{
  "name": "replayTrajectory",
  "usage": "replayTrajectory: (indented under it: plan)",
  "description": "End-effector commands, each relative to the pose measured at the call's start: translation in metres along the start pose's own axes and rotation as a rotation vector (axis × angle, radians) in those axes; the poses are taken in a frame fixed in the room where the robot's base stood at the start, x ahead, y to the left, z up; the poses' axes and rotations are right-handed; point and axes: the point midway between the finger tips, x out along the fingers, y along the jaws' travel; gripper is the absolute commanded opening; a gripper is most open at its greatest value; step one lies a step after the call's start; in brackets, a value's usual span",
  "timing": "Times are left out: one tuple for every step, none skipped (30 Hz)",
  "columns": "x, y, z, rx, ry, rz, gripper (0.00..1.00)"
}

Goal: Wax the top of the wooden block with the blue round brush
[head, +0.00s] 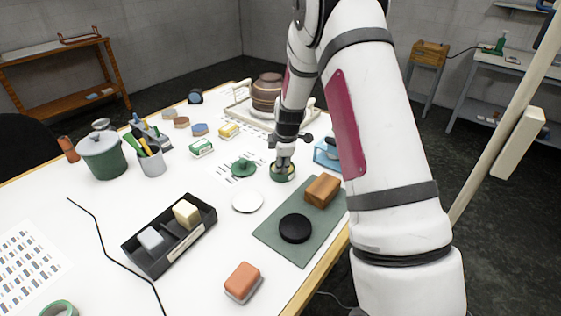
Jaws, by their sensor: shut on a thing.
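A brown wooden block (322,190) lies on a grey-green mat (278,248) near the table's right edge. My gripper (283,164) points down at a low round green tin (282,176), just beyond the mat and the block. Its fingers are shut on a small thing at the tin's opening. The fingers mostly hide this thing, so I cannot tell its colour or whether it is the blue round brush. No blue round brush shows clearly elsewhere. A small blue-topped piece (200,129) lies farther back on the table.
A black disc (295,228) lies on the mat. A white disc (247,202), green knobbed piece (243,168), dark two-part tray (160,254) and orange block (243,281) stand nearby. A blue holder (324,155) is partly behind my arm.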

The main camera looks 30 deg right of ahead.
Motion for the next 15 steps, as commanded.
replayTrajectory:
  plan:
    - [0.003,-0.003,0.001,0.001,-0.001,-0.006,0.05]
    - [0.003,-0.003,0.001,0.001,-0.002,-0.006,0.05]
    - [0.003,-0.003,0.001,0.001,-0.002,-0.006,0.05]
    - [0.003,-0.003,0.001,0.001,-0.002,-0.007,0.05]
    - [0.003,-0.003,0.001,0.001,-0.002,-0.007,0.05]
    - [0.003,-0.003,0.001,0.001,-0.002,-0.007,0.05]
    - [0.003,-0.003,0.001,0.001,-0.002,-0.007,0.05]
    - [0.003,-0.003,0.001,0.001,-0.002,-0.007,0.05]
    - [0.001,-0.002,0.001,0.001,-0.002,-0.007,0.05]
    - [0.000,-0.002,0.001,0.001,-0.001,-0.007,0.05]
    - [-0.002,-0.001,0.001,0.001,-0.001,-0.007,0.05]
    - [-0.005,0.000,0.001,0.002,-0.001,-0.006,0.05]
    - [-0.008,0.001,0.000,0.002,-0.001,-0.005,0.05]
    - [-0.010,0.002,0.000,0.002,-0.001,-0.004,0.05]
    - [-0.013,0.003,0.000,0.001,-0.001,-0.003,0.05]
